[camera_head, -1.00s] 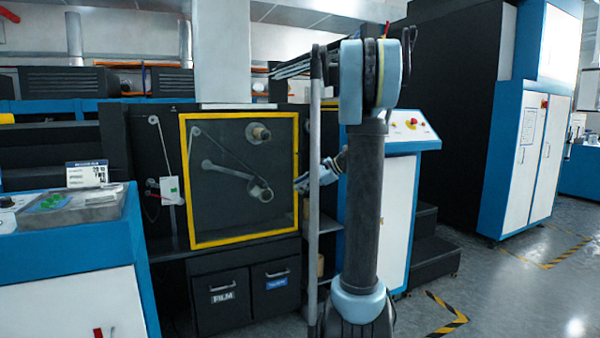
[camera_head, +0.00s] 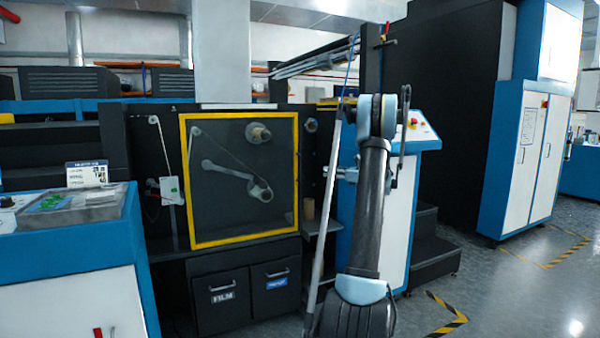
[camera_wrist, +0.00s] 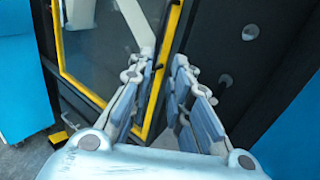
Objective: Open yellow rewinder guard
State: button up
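The yellow-framed rewinder guard (camera_head: 240,238) is closed over the dark machine front, left of my arm in the head view. Rollers and a pale lever show through its clear pane. Its yellow frame also shows in the wrist view (camera_wrist: 173,35), with one bar running between and beyond my fingers. My gripper (camera_wrist: 157,70) is open, with a gap between its two fingertips. I see nothing held, and cannot tell whether a finger touches the frame. In the head view my arm mostly hides the gripper, right of the guard's right edge.
Two drawers (camera_head: 222,297) sit below the guard. A small shelf with a tan roll (camera_head: 309,208) is to its right. A blue and white control cabinet (camera_head: 403,210) stands behind my arm. A blue console (camera_head: 70,240) is at left. Floor at right is open.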

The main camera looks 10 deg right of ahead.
jog(key=x, duration=1.7)
jog(key=shift+w+a, duration=0.1)
jog(key=shift+w, duration=0.1)
jog(key=shift+r, duration=0.1)
grip_shut()
